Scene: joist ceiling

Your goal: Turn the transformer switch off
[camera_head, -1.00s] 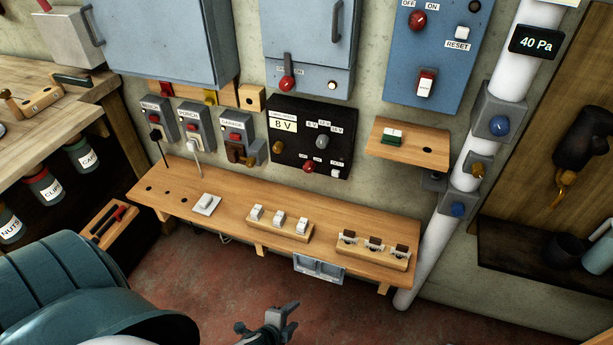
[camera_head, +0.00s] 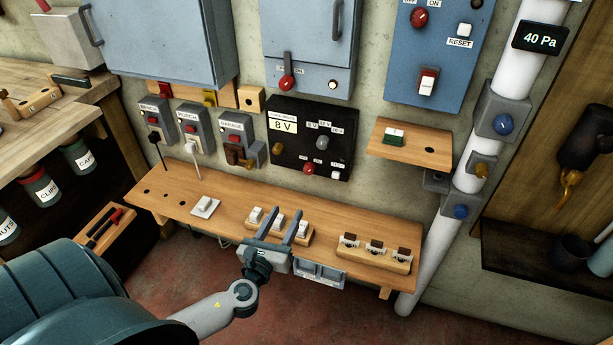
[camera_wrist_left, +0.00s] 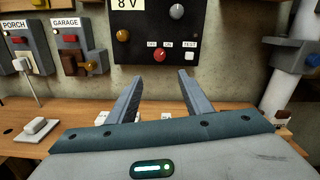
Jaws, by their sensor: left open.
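The transformer is a black wall box (camera_head: 330,132) with a sign reading 8 V (camera_head: 283,126), a grey knob (camera_head: 323,143), a yellowish knob and a white button. Its red switch knob (camera_head: 309,168) sits low on the front between small labels. In the left wrist view the red knob (camera_wrist_left: 159,55) shows above and between my fingers, and the black box (camera_wrist_left: 150,30) fills the upper middle. My left gripper (camera_head: 281,219) is open and empty, over the wooden shelf's front, below and apart from the knob; it also shows in the left wrist view (camera_wrist_left: 159,78). My right gripper is not seen.
The wooden shelf (camera_head: 225,225) carries a white switch (camera_head: 205,206), a block of white rockers (camera_head: 303,229) partly behind my fingers, and a block of dark-topped switches (camera_head: 373,250). A small shelf (camera_head: 420,148) juts out right of the box. Grey outlet boxes (camera_head: 193,128) hang left.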

